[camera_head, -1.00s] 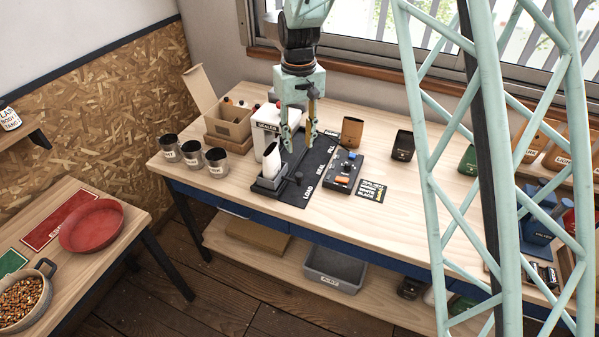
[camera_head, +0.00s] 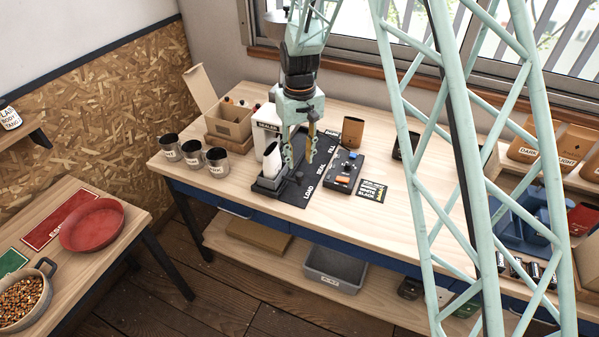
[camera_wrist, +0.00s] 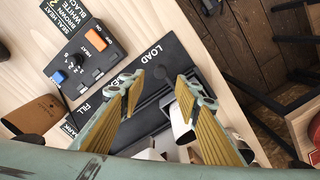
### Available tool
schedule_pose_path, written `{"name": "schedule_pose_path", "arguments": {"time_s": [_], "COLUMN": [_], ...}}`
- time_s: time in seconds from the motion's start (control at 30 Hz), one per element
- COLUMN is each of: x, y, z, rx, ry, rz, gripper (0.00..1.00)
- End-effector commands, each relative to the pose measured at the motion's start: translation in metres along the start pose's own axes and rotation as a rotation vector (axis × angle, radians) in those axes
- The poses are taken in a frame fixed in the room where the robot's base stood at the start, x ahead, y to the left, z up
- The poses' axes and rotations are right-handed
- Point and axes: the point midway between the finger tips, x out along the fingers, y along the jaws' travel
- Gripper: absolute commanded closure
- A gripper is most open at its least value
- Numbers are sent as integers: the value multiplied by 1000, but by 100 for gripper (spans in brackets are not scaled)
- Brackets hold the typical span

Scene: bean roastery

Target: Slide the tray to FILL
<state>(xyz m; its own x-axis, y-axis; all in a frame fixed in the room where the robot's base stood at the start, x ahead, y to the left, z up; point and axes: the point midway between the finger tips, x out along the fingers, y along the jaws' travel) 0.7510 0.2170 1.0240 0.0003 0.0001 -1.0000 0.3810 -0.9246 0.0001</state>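The dark tray (camera_head: 267,187) stands at the LOAD end of the black track board (camera_head: 312,178), on its left side. A white bag (camera_head: 272,160) stands in the tray. The board reads LOAD, SEAL and FILL, with FILL farthest back. A dark round knob (camera_head: 298,178) shows to the right of the tray; it also shows in the wrist view (camera_wrist: 164,73). My gripper (camera_head: 299,163) is open and empty above the board, its fingers spread close to the knob. In the wrist view my gripper (camera_wrist: 160,84) hides part of the board and tray.
A white sealer (camera_head: 266,120) stands behind the tray. Several dark cups (camera_head: 193,152) stand to the left. The table (camera_head: 330,230) is clear in front.

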Motion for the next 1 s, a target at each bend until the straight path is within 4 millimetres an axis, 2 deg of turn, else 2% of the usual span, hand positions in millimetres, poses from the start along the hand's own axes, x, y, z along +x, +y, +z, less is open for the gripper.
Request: {"name": "schedule_pose_path", "arguments": {"time_s": [0.3,0.5,0.7,1.0], "x": [39,58,67,69], "y": [0,0,0,0], "z": [0,0,0,0], "rx": [0,0,0,0], "ry": [-2,-1,-1,0], "rz": [0,0,0,0], "gripper": [70,70,70,70]}}
